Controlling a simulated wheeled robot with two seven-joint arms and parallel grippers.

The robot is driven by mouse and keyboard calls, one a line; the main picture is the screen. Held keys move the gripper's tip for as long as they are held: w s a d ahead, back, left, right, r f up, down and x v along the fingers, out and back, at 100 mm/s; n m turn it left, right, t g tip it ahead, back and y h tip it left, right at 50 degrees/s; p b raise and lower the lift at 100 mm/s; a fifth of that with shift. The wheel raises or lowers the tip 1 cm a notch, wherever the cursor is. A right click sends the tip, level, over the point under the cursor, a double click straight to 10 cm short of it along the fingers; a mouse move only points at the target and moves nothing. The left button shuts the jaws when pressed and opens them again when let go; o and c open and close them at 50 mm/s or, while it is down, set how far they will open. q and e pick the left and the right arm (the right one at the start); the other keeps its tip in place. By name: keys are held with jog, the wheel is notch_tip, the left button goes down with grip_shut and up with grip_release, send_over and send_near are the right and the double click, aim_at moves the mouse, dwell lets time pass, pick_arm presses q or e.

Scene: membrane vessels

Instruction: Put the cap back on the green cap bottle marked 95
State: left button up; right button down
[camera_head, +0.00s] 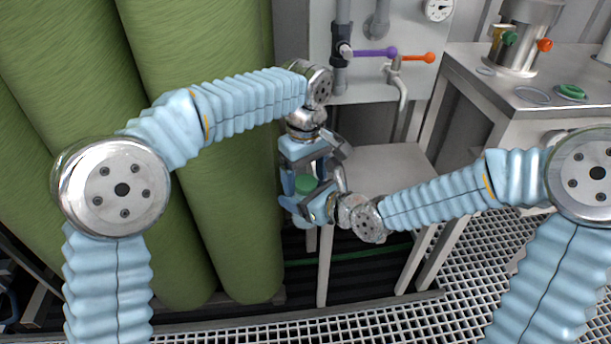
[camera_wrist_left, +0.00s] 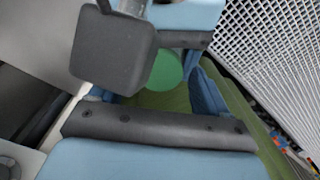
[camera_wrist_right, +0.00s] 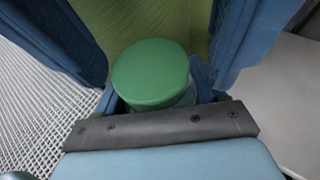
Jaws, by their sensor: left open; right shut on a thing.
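The green cap (camera_head: 305,184) shows between my two grippers, its flat top facing up. In the right wrist view the cap (camera_wrist_right: 150,75) sits over a pale, see-through part of the bottle (camera_wrist_right: 190,97); whether it is fully seated cannot be told. The mark 95 is not visible. My right gripper (camera_head: 312,205) reaches in from the lower right and is shut on the bottle, mostly hidden by the fingers. My left gripper (camera_head: 303,165) comes down from above, open, close over the cap. The left wrist view shows the green cap (camera_wrist_left: 160,75) partly hidden behind dark gripper parts.
Tall green cylinders (camera_head: 190,150) stand close on the left. A pale stand (camera_head: 385,165) is just behind and right. A steel bench (camera_head: 530,95) at the right bears a green ring (camera_head: 570,91) and a metal vessel (camera_head: 522,45). Purple (camera_head: 375,52) and orange (camera_head: 418,57) valve handles are behind.

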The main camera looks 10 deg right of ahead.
pick_arm(q)
jog(key=shift+r, duration=2.1)
jog(key=shift+c, duration=0.2)
jog(key=shift+r+n, duration=1.7)
jog(key=shift+r, duration=0.05)
jog(key=shift+f, duration=4)
